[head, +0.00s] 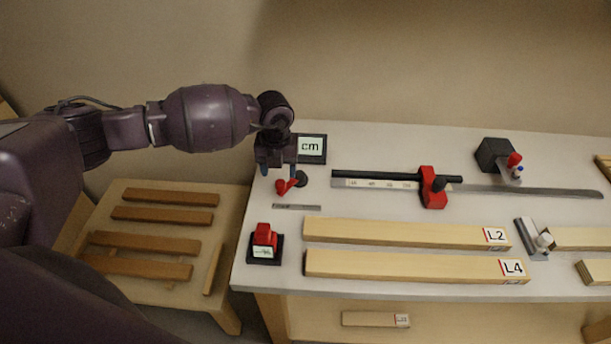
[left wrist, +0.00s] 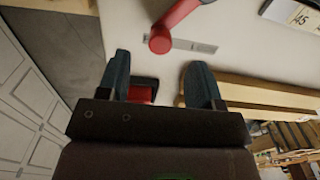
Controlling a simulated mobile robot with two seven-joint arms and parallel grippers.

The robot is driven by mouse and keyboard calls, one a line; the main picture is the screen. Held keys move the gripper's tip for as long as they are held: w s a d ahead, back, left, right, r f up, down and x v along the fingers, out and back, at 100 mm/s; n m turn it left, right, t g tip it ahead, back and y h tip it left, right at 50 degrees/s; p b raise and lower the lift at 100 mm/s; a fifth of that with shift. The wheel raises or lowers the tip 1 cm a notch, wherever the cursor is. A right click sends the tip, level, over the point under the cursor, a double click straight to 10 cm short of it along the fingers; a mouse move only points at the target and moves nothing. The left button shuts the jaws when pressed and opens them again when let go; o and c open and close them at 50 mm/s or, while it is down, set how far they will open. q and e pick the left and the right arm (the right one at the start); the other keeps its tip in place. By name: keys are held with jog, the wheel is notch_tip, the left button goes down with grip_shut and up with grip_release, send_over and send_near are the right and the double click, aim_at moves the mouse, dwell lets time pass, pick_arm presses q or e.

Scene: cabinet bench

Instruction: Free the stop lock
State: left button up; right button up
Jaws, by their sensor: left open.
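My left gripper (head: 278,172) is open and empty, with its fingers pointing down over the left end of the bench. A red stop block (head: 429,190) with a dark knob (head: 438,185) sits on the scale rail (head: 376,183), well to the right of the gripper. Which part is the stop lock is not marked. My right gripper is not in view.
A "cm" sign (head: 311,146) stands just behind the gripper. Boards L2 (head: 400,231) and L4 (head: 400,264) lie along the front. A black unit (head: 492,154) stands back right.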

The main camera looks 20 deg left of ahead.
pick_arm(q)
jog(key=shift+r, duration=0.8)
jog(key=shift+r+p, duration=0.3)
jog(key=shift+r, duration=0.9)
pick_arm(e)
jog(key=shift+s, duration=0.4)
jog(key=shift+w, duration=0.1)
